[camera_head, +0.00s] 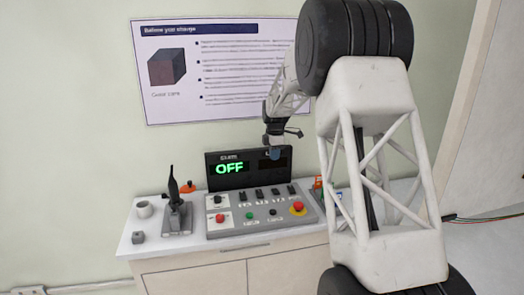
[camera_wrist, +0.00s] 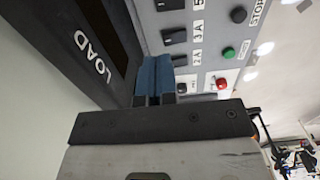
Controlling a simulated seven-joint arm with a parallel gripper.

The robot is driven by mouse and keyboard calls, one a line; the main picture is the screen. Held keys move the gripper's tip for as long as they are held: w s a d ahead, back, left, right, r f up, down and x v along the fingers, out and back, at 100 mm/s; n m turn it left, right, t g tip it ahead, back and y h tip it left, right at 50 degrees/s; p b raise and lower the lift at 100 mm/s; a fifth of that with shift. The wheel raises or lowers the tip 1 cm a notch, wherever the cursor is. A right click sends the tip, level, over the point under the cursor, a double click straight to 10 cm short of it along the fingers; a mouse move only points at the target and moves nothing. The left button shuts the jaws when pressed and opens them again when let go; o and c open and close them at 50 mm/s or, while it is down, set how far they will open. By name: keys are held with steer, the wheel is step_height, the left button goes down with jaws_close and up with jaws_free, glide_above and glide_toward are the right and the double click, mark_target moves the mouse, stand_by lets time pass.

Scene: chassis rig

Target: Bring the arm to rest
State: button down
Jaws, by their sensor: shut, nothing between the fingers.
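My gripper (camera_head: 275,154) hangs at the end of my arm, in front of the display box of the control panel. Its blue fingers are shut together with nothing between them, as the wrist view also shows (camera_wrist: 153,80). The display box (camera_head: 212,183) reads a green OFF on its left half, and its right half is dark and partly hidden by my gripper. In the wrist view the LOAD display (camera_wrist: 95,45) lies left of the fingers. The control panel (camera_head: 238,228) carries a row of black switches, with a black switch (camera_wrist: 173,36) close to the fingers.
A red mushroom button (camera_head: 298,206) sits on the panel's right. A poster (camera_head: 220,70) hangs behind. My arm hides the table's right part.

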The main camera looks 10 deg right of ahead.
steer(key=s+a+r+m, duration=0.2)
steer(key=s+r+m, duration=0.15)
steer(key=s, duration=0.65)
steer(key=s+a+r+m+t, duration=0.1)
steer(key=s+a+r+m, duration=0.3)
steer(key=s, duration=0.6)
steer(key=s+r+m, duration=0.2)
steer(key=s+r, duration=0.4)
steer(key=s, duration=0.5)
steer(key=s+a+f+m, duration=0.1)
steer(key=s+f+m, duration=0.1)
steer(key=s, duration=0.8)
steer(key=s+a+f+m+t, duration=0.1)
steer(key=s+m, duration=0.2)
steer(key=s, duration=0.7)
steer(key=s+a+f+m, duration=0.1)
steer(key=s+f+m, duration=0.1)
steer(key=s, duration=0.8)
steer(key=shift+s+a+f+m+t, duration=0.2)
steer(key=shift+f+m+t, duration=0.1)
steer(key=shift+m, duration=0.55)
